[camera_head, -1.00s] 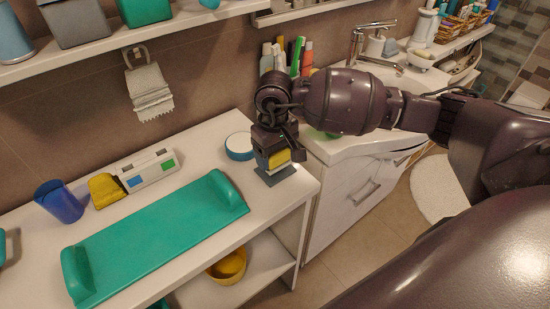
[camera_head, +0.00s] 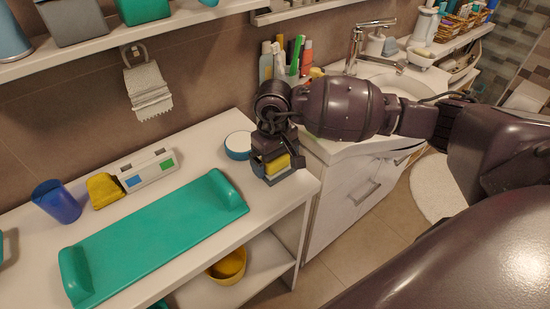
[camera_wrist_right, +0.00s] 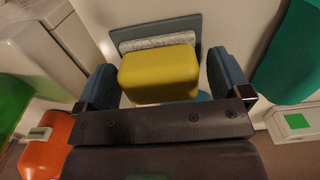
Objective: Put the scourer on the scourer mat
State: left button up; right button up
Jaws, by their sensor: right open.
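The scourer is a yellow block (camera_head: 277,162) near the right end of the white counter. In the right wrist view the scourer (camera_wrist_right: 160,75) shows yellow on top with a pale layer along one side. The scourer mat (camera_wrist_right: 160,27) is a flat grey-blue piece partly hidden under and behind the scourer, which appears to rest on it; the contact is hidden. My right gripper (camera_head: 279,171) is open, with one finger on each side of the scourer. A gap shows at the left finger in the wrist view. My left gripper is not in view.
A round white-and-blue container (camera_head: 238,146) stands close to the gripper. A teal tray (camera_head: 155,235), a white box (camera_head: 148,172), a yellow item (camera_head: 104,190) and a blue cup (camera_head: 57,202) lie further left. Bottles (camera_head: 290,58) and a sink (camera_head: 400,84) are beyond the counter's right end.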

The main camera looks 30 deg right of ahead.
jog(key=shift+r, duration=0.5)
notch_tip(320, 180, up, 11)
jog(key=shift+r+p, duration=0.2)
jog(key=shift+p, duration=0.1)
jog(key=shift+w, duration=0.1)
